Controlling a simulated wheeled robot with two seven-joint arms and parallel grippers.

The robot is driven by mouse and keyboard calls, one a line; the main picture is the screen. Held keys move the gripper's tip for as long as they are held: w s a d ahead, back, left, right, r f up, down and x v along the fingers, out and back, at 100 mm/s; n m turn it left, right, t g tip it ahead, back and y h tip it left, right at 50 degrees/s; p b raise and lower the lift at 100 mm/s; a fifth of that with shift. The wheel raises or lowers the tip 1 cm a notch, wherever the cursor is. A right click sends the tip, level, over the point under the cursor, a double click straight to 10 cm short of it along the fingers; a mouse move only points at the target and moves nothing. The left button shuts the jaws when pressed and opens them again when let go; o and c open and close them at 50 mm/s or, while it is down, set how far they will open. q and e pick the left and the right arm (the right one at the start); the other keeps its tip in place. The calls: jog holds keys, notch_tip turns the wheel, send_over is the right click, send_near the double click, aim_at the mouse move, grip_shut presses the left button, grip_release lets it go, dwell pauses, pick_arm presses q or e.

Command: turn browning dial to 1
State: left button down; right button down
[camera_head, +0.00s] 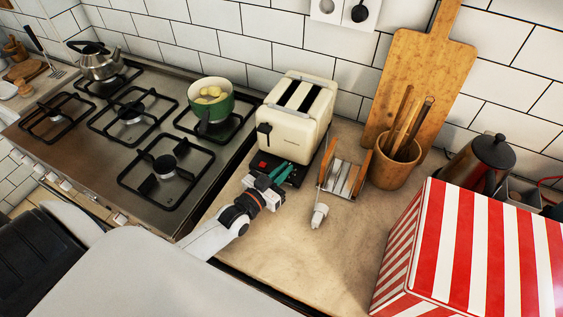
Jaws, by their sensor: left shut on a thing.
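A cream toaster (296,115) with two slots stands on the counter against the tiled wall. Its dark lever (264,134) shows high on its front face. My left gripper (272,172) has teal fingers and reaches to the low front of the toaster, by its dark base. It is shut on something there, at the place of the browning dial. The fingers hide the dial, so its setting cannot be read. My right gripper is not in view.
A gas hob (88,151) with a green pot (211,106) lies left of the toaster. A metal rack with wooden ends (358,168), a small white item (319,215) and a utensil pot (393,168) stand to the right. A striped box (470,245) fills the lower right.

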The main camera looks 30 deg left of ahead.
pick_arm(q)
jog(key=shift+d+n+y+p, duration=0.2)
jog(key=shift+n+y+p, duration=0.2)
jog(key=shift+n+y, duration=0.55)
jog(key=shift+d+n+y+p, duration=0.15)
jog(key=shift+n+y+p, duration=0.35)
jog(key=shift+y, duration=0.85)
jog(key=c, duration=1.5)
grip_release()
jog(key=s, duration=0.3)
jog(key=s+b, duration=0.1)
jog(key=s, duration=0.3)
jog(key=s+d+b, duration=0.1)
jog(key=s, duration=0.2)
jog(key=shift+s+f, duration=0.1)
jog(key=shift+s, duration=0.9)
